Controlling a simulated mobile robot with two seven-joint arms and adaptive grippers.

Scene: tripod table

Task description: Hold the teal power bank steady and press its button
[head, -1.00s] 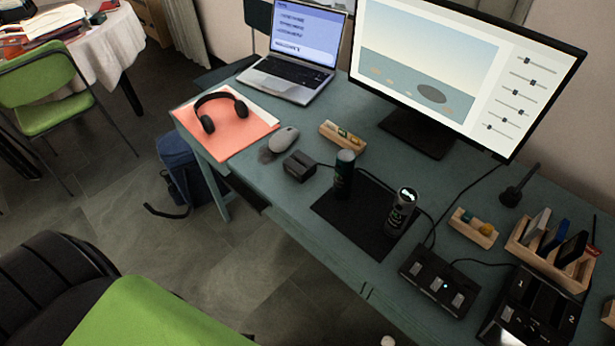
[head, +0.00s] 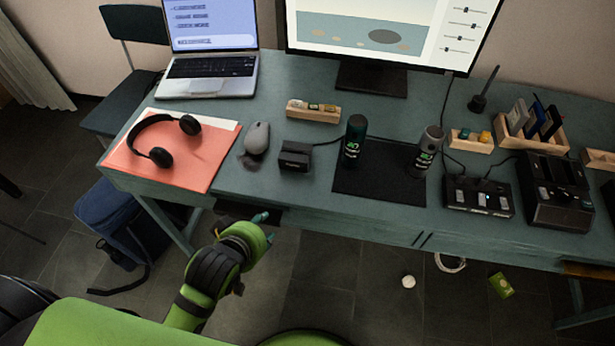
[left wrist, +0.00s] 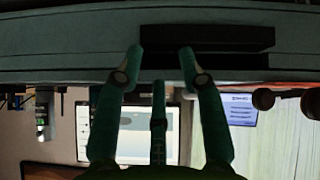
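The teal power bank (head: 355,140) is an upright cylinder with a lit green readout, standing on the left part of a dark mat (head: 380,188). A similar grey-topped cylinder (head: 427,152) stands to its right on the mat. My left gripper (head: 266,228) is in front of and below the table's front edge, to the left of the teal cylinder and clear of it. In the left wrist view its teal fingers (left wrist: 160,58) are spread with nothing between them. One cylinder (left wrist: 42,112) shows upside down there; I cannot tell which. The button is too small to make out. My right gripper is out of view.
A dark box (head: 295,156), mouse (head: 257,138) and headphones (head: 160,157) lie to the left on the table. A wooden tray (head: 313,112) stands behind. A button panel (head: 478,197) and black device (head: 553,195) are at right. The table edge lies above the gripper.

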